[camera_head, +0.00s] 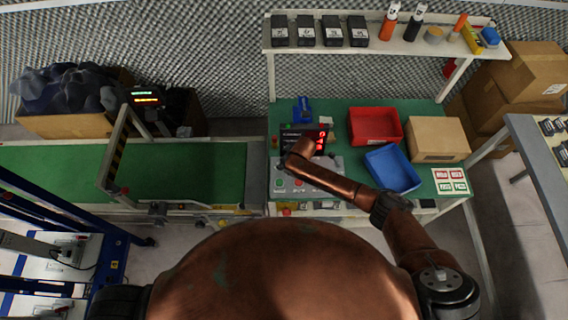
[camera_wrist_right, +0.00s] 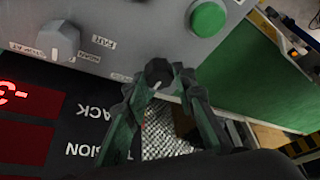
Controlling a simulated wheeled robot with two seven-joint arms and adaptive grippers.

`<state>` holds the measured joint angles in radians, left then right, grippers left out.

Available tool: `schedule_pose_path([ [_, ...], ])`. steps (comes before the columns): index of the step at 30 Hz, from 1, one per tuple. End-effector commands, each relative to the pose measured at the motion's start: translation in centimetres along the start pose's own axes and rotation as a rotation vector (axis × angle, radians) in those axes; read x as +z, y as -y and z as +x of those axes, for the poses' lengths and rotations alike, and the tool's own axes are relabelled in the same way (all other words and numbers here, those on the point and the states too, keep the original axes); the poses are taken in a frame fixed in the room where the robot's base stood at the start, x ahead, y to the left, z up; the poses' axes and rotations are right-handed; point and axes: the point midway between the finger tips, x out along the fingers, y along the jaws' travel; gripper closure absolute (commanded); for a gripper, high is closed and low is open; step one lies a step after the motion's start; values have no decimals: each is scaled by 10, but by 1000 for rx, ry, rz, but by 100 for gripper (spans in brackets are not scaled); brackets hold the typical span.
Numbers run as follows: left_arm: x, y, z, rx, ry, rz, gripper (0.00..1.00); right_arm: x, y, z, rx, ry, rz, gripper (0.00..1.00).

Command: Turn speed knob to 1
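The grey control panel (camera_head: 322,178) sits at the front of the green table, under my right forearm. In the right wrist view the panel (camera_wrist_right: 135,25) appears upside down. A dark round knob (camera_wrist_right: 158,72) with a white pointer mark lies between the fingertips of my right gripper (camera_wrist_right: 164,78), which look closed on its sides. A larger grey knob (camera_wrist_right: 58,40) with printed labels stands apart to the left. In the head view my forearm hides the right gripper. My left gripper is out of view.
A green button (camera_wrist_right: 208,18) is close to the gripper. A display with red digits (camera_head: 318,138) stands behind the panel. A red bin (camera_head: 375,124), a blue bin (camera_head: 393,169) and a cardboard box (camera_head: 438,139) are to the right. A green conveyor (camera_head: 200,170) runs left.

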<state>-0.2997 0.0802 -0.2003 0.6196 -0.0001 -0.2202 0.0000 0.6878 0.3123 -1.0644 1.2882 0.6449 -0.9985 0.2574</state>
Motion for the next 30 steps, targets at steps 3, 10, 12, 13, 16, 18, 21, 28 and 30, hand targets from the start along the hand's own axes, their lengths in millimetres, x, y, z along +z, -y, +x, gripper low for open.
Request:
schedule_pose_path([
  [3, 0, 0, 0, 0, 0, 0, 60, 0, 1, 0, -1, 0, -1, 67],
  [10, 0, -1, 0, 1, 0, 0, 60, 0, 0, 0, 0, 0, -1, 59],
  [12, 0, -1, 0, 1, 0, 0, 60, 0, 0, 0, 0, 0, -1, 59],
  [13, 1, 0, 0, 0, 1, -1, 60, 0, 0, 0, 0, 0, -1, 59],
  [16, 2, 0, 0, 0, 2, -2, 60, 0, 0, -2, 0, 0, -2, 59],
  [18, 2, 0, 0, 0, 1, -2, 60, 0, 0, -7, -1, 0, -2, 59],
  [21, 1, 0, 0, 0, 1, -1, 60, 0, 0, -19, -1, -1, -2, 59],
  [28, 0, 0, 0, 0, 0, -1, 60, 0, 0, -66, 0, -3, -3, 59],
  [30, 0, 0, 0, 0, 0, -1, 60, 0, 0, -80, -1, -2, -3, 59],
])
